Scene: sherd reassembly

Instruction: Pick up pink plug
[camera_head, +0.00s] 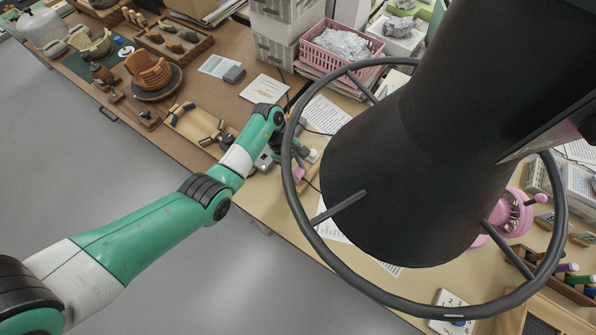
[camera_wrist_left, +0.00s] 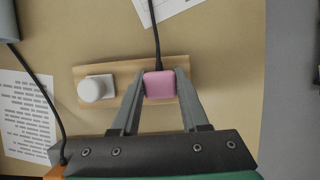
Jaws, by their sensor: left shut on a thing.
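The pink plug (camera_wrist_left: 159,84) is a small rounded block with a black cord leaving its far side. In the left wrist view it sits between the two fingertips of my left gripper (camera_wrist_left: 160,88), which is shut on it. The plug is over a wooden strip (camera_wrist_left: 124,72) that also carries a white round knob on a square base (camera_wrist_left: 95,88). I cannot tell whether the plug touches the strip. In the head view my left gripper (camera_head: 300,160) is small at the table's front edge, and a bit of pink shows near it. My right gripper is not in view.
Printed sheets (camera_wrist_left: 27,115) lie left of the strip. A pink basket (camera_head: 340,45) stands at the back. A pink round holder (camera_head: 510,212) is at the right. A large black cylinder with a ring (camera_head: 420,150) hides much of the table in the head view.

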